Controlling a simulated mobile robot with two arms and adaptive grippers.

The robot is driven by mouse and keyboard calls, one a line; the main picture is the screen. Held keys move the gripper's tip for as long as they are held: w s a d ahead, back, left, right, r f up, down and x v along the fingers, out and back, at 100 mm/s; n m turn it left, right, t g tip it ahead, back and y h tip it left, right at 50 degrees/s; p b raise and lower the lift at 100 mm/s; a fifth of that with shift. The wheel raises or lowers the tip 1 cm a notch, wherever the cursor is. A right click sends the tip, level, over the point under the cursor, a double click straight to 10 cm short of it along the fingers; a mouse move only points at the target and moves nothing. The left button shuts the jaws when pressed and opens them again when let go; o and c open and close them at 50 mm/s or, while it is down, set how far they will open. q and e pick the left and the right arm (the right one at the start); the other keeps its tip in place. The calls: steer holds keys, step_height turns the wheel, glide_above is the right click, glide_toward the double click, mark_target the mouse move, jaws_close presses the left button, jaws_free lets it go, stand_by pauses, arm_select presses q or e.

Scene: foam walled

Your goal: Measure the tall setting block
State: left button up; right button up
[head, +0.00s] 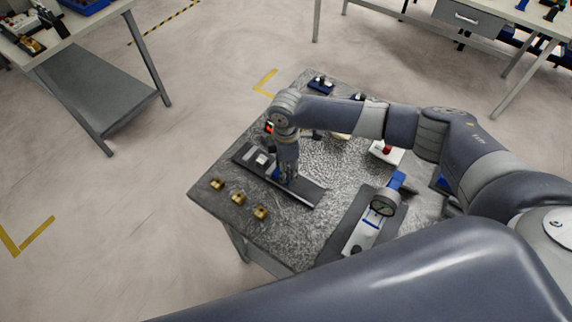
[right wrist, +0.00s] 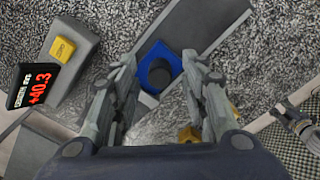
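Several small brass blocks stand on the speckled table; three (head: 217,184) (head: 238,198) (head: 260,212) form a row near its left edge, and I cannot tell which is tallest. My right gripper (head: 287,179) points down over a long dark plate (head: 308,194). In the right wrist view its fingers (right wrist: 162,66) are apart, with a blue square piece (right wrist: 146,55) holding a dark round part seen between and beyond them. Nothing is clamped. A brass piece (right wrist: 188,134) shows partly behind the gripper. A digital readout (right wrist: 38,86) reads about +40.3 in red. My left gripper is out of view.
A white box with a red button (head: 386,152) and blue items (head: 320,83) lie farther back. Other benches stand back left and back right, with open floor between.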

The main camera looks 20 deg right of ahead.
mark_target(275, 166)
steer(key=c, duration=0.9)
steer(key=shift+o, duration=0.3)
steer(key=shift+w+a+f, duration=0.1)
steer(key=shift+w+a, duration=0.05)
steer(key=shift+w, duration=0.1)
steer(key=w+a+b, duration=0.2)
steer(key=w, duration=0.1)
steer(key=shift+a, duration=0.1)
steer(key=shift+s+r, duration=0.1)
steer(key=shift+r, duration=0.1)
steer(key=o, duration=0.9)
